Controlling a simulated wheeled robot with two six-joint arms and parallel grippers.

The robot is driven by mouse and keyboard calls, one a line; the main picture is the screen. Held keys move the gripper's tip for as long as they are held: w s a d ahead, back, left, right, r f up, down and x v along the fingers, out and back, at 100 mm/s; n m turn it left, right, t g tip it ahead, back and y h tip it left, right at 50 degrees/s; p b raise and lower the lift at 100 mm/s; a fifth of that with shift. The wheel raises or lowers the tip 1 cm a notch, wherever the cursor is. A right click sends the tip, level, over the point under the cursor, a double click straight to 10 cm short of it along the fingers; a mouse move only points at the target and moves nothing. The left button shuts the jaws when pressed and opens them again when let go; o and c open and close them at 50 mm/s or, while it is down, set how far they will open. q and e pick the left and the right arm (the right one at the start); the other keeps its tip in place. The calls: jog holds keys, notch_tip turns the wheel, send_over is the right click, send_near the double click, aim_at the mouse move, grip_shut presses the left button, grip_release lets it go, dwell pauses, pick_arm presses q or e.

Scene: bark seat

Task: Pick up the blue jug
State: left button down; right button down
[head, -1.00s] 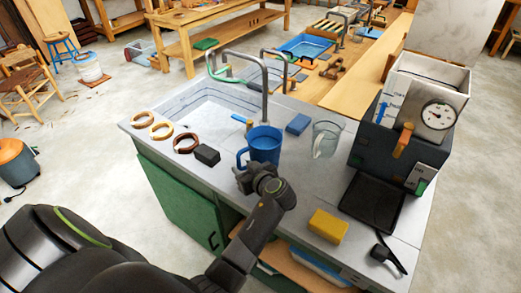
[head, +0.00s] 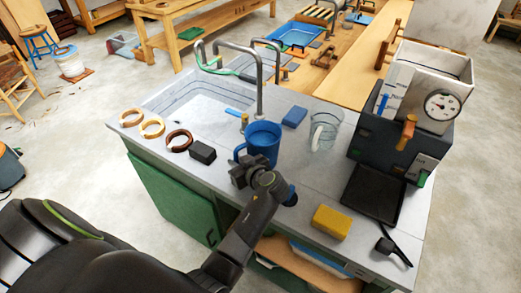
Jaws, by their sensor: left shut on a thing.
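The blue jug (head: 263,141) stands upright on the grey counter, close to the sink's right end. Its handle is on its left side, towards me. My left gripper (head: 243,168) is at the jug's near left side, at the handle. It is shut on the jug's handle, though the fingertips are small and partly hidden in this view. The jug's lower front is partly covered by my gripper and wrist. I cannot see a clear gap between the jug and the counter. My right gripper is not in view.
A clear glass jug (head: 324,132) and a blue block (head: 295,117) stand to the right. A black block (head: 202,151) is close on the left. A tall tap (head: 260,85) rises behind. A yellow sponge (head: 331,221) and a dark machine (head: 390,140) are farther right.

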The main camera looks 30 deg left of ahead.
aim_at(236, 148)
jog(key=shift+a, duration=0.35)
pick_arm(q)
jog(key=shift+r, duration=0.1)
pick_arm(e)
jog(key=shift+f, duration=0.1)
